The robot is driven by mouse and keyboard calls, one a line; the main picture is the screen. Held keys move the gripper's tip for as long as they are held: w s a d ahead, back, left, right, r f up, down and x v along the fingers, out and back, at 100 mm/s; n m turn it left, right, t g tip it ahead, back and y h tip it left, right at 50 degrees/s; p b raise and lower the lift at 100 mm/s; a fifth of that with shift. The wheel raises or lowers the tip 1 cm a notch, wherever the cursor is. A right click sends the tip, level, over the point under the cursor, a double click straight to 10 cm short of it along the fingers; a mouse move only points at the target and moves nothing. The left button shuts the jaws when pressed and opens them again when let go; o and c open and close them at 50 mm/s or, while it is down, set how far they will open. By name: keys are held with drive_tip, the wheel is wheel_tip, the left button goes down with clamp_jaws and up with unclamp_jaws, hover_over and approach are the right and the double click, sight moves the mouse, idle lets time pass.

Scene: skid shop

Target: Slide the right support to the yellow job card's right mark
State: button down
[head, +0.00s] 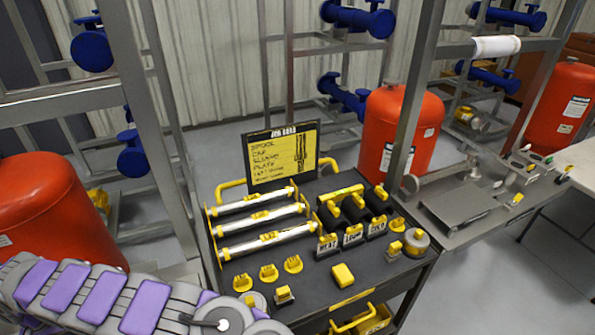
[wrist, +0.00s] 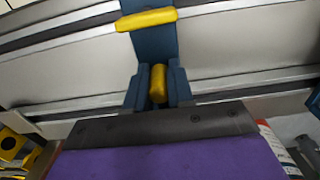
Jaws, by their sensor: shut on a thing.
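In the wrist view my gripper (wrist: 158,100) is shut on a short yellow grip (wrist: 158,80). The grip is at the foot of a dark blue upright (wrist: 150,45), which I take for the support. A yellow bar (wrist: 147,19) crosses the upright in front of long grey rails (wrist: 232,48). I cannot tell how the support meets the rails. In the head view the yellow job card (head: 283,155) stands at the back of the cart. Its lettering and marks are too small to read surely. My gripper and the held support cannot be made out there.
The dark cart (head: 330,282) carries silver tubes (head: 255,218) in yellow racks, several yellow parts and a yellow block (head: 342,274). Steel frame posts (head: 413,95) rise beside it. Orange tanks (head: 399,130) stand behind. A grey bench (head: 470,207) is at the right.

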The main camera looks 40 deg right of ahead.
drive_tip(key=shift+w+a, duration=0.2)
drive_tip(key=shift+a, duration=0.45)
drive_tip(key=c, duration=1)
unclamp_jaws()
wheel_tip(320, 180, up, 7)
drive_tip(key=p, duration=0.3)
drive_tip(key=shift+d+p, duration=0.1)
drive_tip(key=shift+p, duration=0.2)
